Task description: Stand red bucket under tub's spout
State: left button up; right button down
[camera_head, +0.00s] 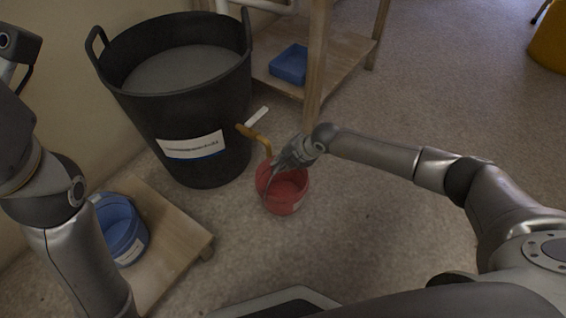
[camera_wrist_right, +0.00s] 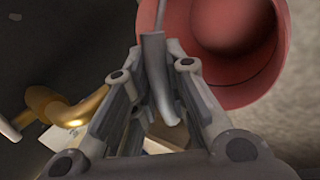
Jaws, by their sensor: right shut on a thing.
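The black tub (camera_head: 185,125) with two handles and grey contents stands at the upper left in the head view. Its brass spout (camera_head: 256,135) has a pale lever and bends down at the tub's right side; it also shows at the left of the wrist view (camera_wrist_right: 70,112). The red bucket (camera_head: 288,198) is upright, just below and right of the spout's end; whether it touches the floor is unclear. It fills the upper right of the wrist view (camera_wrist_right: 262,90). My right gripper (camera_head: 283,160) is shut on the bucket's handle (camera_wrist_right: 154,65).
A blue bucket (camera_head: 122,232) stands on a low wooden platform (camera_head: 178,235) at the lower left. A wooden stand (camera_head: 338,75) with a blue container (camera_head: 289,64) on its shelf is behind the right gripper. Floor on the right is clear, with a yellow object (camera_head: 550,40) far off.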

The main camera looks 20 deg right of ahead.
jog(key=c, duration=1.7)
grip_release()
